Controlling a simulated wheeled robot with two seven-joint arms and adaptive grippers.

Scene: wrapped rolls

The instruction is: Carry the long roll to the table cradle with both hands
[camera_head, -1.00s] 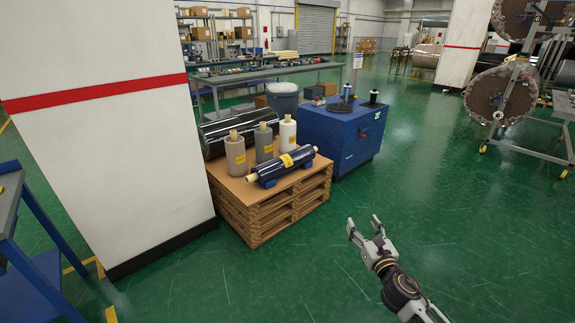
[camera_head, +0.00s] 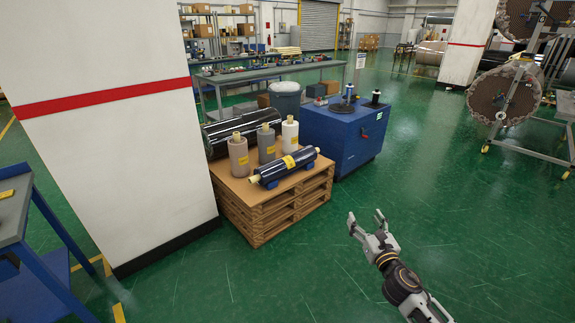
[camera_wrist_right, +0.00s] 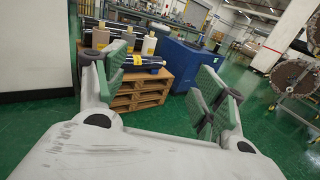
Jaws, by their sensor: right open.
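The long roll (camera_head: 285,167) is dark and wrapped, with a yellow label and pale core ends. It lies on blue supports on top of a wooden pallet stack (camera_head: 272,205). In the right wrist view the long roll (camera_wrist_right: 143,61) shows between my fingers, well beyond them. My right gripper (camera_head: 365,217) is open and empty over the green floor, to the right of the pallet and apart from it. My left gripper is not in view. I cannot make out the table cradle for certain.
Upright rolls (camera_head: 267,143) and a large dark roll (camera_head: 222,133) share the pallet. A blue cabinet (camera_head: 340,140) stands to its right. A white pillar (camera_head: 110,150) and a blue-framed table (camera_head: 15,215) are on the left. The floor in front is clear.

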